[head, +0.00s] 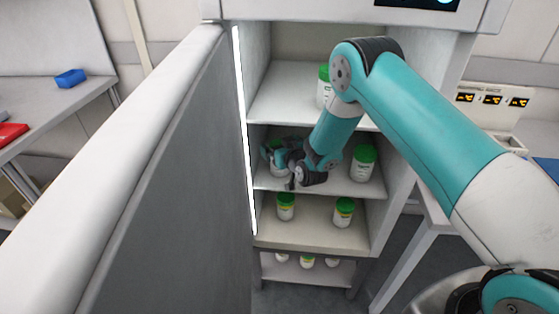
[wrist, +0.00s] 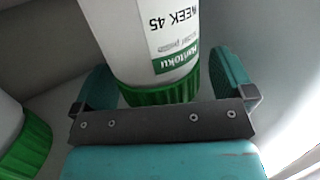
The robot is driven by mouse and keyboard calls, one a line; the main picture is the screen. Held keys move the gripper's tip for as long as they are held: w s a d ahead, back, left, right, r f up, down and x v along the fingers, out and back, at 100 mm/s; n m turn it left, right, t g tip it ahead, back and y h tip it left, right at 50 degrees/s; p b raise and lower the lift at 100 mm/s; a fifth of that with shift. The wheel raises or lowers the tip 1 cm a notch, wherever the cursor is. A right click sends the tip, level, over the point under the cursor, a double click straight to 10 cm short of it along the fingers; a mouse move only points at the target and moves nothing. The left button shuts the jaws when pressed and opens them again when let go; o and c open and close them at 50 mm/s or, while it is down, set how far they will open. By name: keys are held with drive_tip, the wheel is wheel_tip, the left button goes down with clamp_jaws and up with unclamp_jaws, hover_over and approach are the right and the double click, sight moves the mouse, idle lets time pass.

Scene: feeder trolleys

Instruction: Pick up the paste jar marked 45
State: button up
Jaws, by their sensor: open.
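The paste jar marked 45 (wrist: 125,40) is white with a green lid, and its label reads "WEEK 45". It appears upside down in the wrist view. My gripper (wrist: 163,85) is open, with one teal finger on each side of the jar near its lid. Whether the fingers touch it, I cannot tell. In the head view my gripper (head: 284,160) reaches into the left part of the cabinet's middle shelf (head: 335,184), and mostly hides the jar there.
Another green-lidded jar (head: 363,163) stands to the right on the same shelf; a neighbouring jar (wrist: 22,140) shows in the wrist view. More jars stand above (head: 324,90) and below (head: 286,206). The open door (head: 130,170) fills the left side.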

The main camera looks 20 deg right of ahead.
drive_tip(key=c, duration=1.7)
drive_tip(key=shift+r, duration=0.1)
drive_tip(key=shift+c, duration=0.2)
drive_tip(key=shift+r, duration=0.15)
